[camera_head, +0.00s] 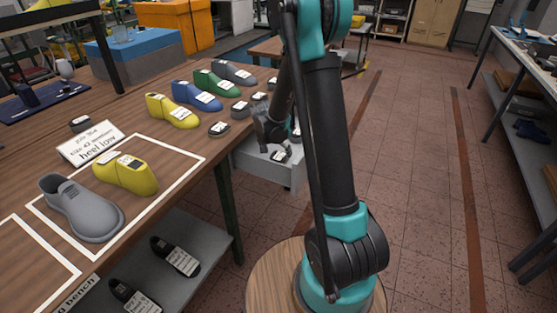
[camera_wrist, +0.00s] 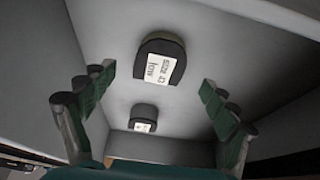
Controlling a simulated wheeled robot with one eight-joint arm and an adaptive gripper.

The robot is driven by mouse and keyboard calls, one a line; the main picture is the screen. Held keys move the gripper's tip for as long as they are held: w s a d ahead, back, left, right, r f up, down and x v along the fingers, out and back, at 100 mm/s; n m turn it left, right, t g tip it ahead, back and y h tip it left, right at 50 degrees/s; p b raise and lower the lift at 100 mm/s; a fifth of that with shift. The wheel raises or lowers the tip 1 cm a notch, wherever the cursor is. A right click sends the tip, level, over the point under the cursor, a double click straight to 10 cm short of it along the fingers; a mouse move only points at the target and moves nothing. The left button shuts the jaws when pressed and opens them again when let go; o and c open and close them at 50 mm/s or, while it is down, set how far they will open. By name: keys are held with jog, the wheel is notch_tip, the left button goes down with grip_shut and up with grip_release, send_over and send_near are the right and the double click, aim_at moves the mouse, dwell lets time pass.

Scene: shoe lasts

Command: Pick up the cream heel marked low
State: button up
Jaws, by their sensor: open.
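My gripper (camera_wrist: 158,82) is open and empty in the wrist view, its two fingers spread to either side over the inside of a grey drawer. Below and between the fingers lies a heel piece (camera_wrist: 148,54) with a dark rim, an olive-tan far edge and a white label that reads upside down, seemingly "size 43 low". A second, smaller-looking dark heel (camera_wrist: 143,111) with a white label lies nearer the drawer's end wall; its text is too small to read. In the head view my gripper (camera_head: 268,138) is above the open drawer (camera_head: 291,178), where a labelled heel (camera_head: 281,156) shows.
The wooden table (camera_head: 222,150) carries yellow, blue, green and grey lasts, several dark heels and a "heel low" card (camera_head: 87,143). A yellow last (camera_head: 140,180) and a grey shoe (camera_head: 80,222) lie in a white outline. Drawer walls (camera_wrist: 232,40) surround the fingers.

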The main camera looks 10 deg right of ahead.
aim_at(278, 157)
jog(key=shift+x, duration=1.7)
jog(key=c, duration=1.2)
